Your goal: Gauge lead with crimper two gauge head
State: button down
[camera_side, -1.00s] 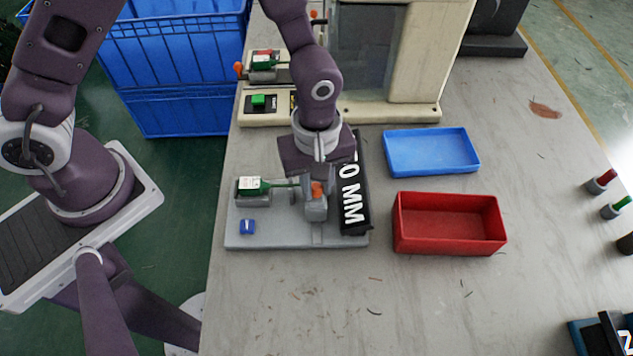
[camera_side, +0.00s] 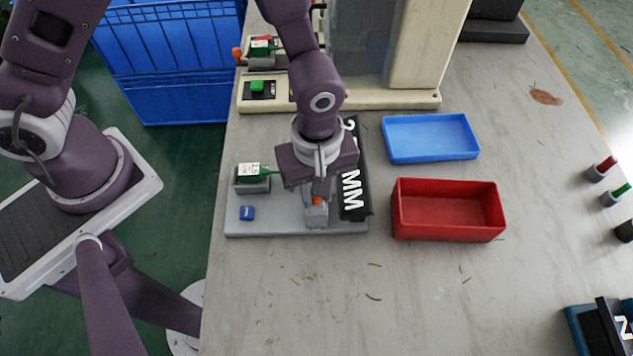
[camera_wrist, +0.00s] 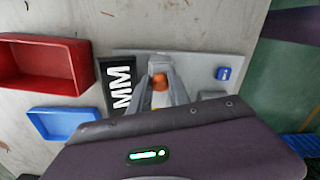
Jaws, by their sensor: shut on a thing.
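The gauge stand is a grey plate (camera_side: 280,228) with a black sign (camera_side: 354,190) lettered in white, of which "MM" is legible. A grey holder (camera_side: 252,186) at its left carries a green lead part (camera_side: 252,170) with a white label. Its thin end points right toward a grey gauge head (camera_side: 317,216) with an orange knob (camera_side: 318,200). My gripper (camera_side: 318,190) is down over the head and shut on the orange knob. In the wrist view, the grey fingers (camera_wrist: 160,78) are on either side of the knob (camera_wrist: 160,82). The lead's tip is hidden behind my gripper.
A red bin (camera_side: 448,222) and a blue tray (camera_side: 430,138) stand right of the plate. A cream machine (camera_side: 350,98), with another green part (camera_side: 262,48), stands behind. A small blue button (camera_side: 247,213) is on the plate.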

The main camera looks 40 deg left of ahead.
jog(key=shift+s+d, duration=0.2)
jog(key=c, duration=1.4)
grip_release()
jog(key=shift+d, duration=0.1)
jog(key=shift+o, duration=1)
jog(key=r, duration=0.7)
jog(key=shift+a+r, duration=0.2)
jog(key=s+a+r+m+t+h, duration=0.15)
jog(key=a+r+m, duration=0.25)
jog(key=a+r, duration=0.4)
jog(key=s+a+r+m+t+y, duration=0.1)
jog(key=s+a+r+m+t, duration=0.2)
jog(key=a+r, duration=0.5)
jog(key=s+a+r+m+t, duration=0.1)
jog(key=s+a+r+m, duration=0.1)
jog(key=s+m, duration=0.3)
jog(key=shift+s+a+r, duration=0.2)
jog(key=shift+s+r, duration=0.05)
jog(key=shift+r, duration=0.5)
